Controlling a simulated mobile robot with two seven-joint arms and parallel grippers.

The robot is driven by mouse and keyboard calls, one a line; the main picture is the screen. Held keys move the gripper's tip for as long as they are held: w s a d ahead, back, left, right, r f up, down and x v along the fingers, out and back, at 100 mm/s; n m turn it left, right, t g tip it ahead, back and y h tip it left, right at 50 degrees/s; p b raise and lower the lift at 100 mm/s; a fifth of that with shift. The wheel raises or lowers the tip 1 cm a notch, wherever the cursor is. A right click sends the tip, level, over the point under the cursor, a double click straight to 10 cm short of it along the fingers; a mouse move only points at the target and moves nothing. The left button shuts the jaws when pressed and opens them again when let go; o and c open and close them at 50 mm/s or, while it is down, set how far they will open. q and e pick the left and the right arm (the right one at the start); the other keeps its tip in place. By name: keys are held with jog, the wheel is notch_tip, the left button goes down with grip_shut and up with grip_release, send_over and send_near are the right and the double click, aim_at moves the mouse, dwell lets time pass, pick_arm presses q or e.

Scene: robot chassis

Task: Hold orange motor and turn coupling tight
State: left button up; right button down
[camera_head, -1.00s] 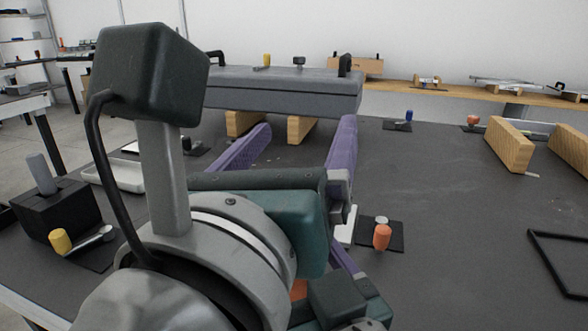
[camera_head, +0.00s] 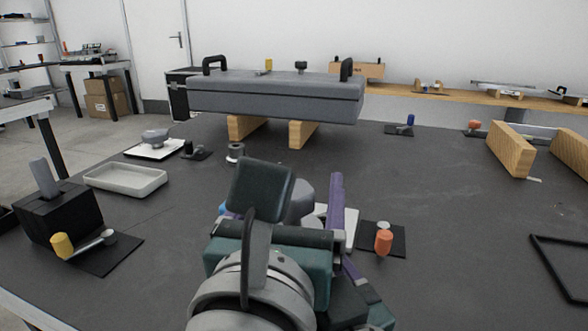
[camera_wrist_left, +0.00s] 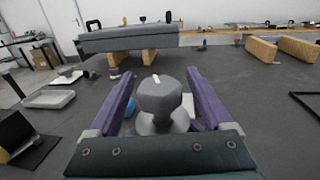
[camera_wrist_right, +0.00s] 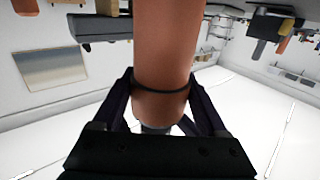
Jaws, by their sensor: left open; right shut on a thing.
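In the left wrist view a grey coupling (camera_wrist_left: 160,95) with a white mark on top stands between the two spread purple fingers of my left gripper (camera_wrist_left: 160,78). A gap shows on each side of its top. In the head view the coupling (camera_head: 301,203) is partly hidden behind the left wrist, and one finger of my left gripper (camera_head: 318,190) shows to its right. The orange motor (camera_wrist_right: 165,45) shows in the right wrist view as a large orange cylinder. My right gripper (camera_wrist_right: 160,100) is shut on it, below a dark ring. The left arm hides the motor in the head view.
A grey case (camera_head: 275,95) rests on wooden blocks at the back. A shallow grey tray (camera_head: 125,178) and a black block (camera_head: 58,212) are at left. An orange-capped part (camera_head: 383,241) on a dark pad is close at right.

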pick_arm(q)
jog(key=shift+w+d, duration=0.1)
jog(key=shift+w, duration=0.6)
grip_shut()
